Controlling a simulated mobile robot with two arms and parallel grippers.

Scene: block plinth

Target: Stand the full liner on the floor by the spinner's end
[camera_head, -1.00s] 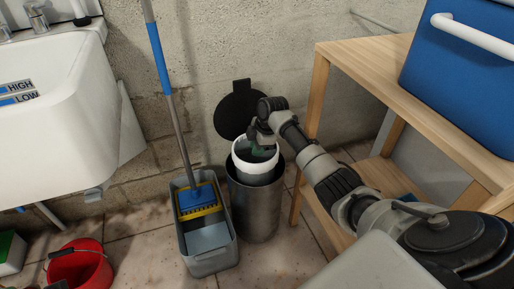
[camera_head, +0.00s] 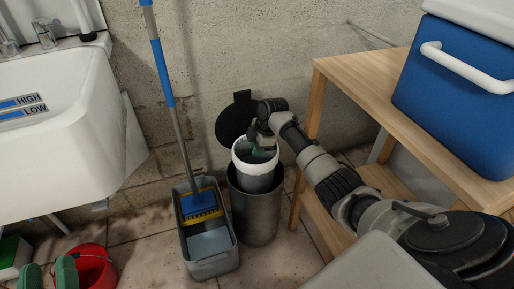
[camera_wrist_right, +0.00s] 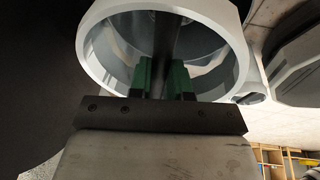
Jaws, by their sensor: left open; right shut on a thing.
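The liner (camera_head: 258,182) is a grey tub with a white rim, raised partly out of the metal bin (camera_head: 256,218); its lower part is hidden inside. My right gripper (camera_head: 263,150) is at the liner's mouth, shut on it. In the right wrist view, the green fingertips (camera_wrist_right: 163,78) close on a dark bar across the mouth of the liner (camera_wrist_right: 95,48). The liner's contents are not clear. A grey mop bucket (camera_head: 212,266), possibly the spinner, stands left of the bin. My left gripper (camera_head: 48,275) is open and empty at the bottom left.
A blue-handled mop (camera_head: 168,75) stands in the mop bucket. The bin's black lid (camera_head: 237,117) is open against the wall. A wooden table (camera_head: 350,88) with a blue cooler (camera_head: 450,100) is right.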

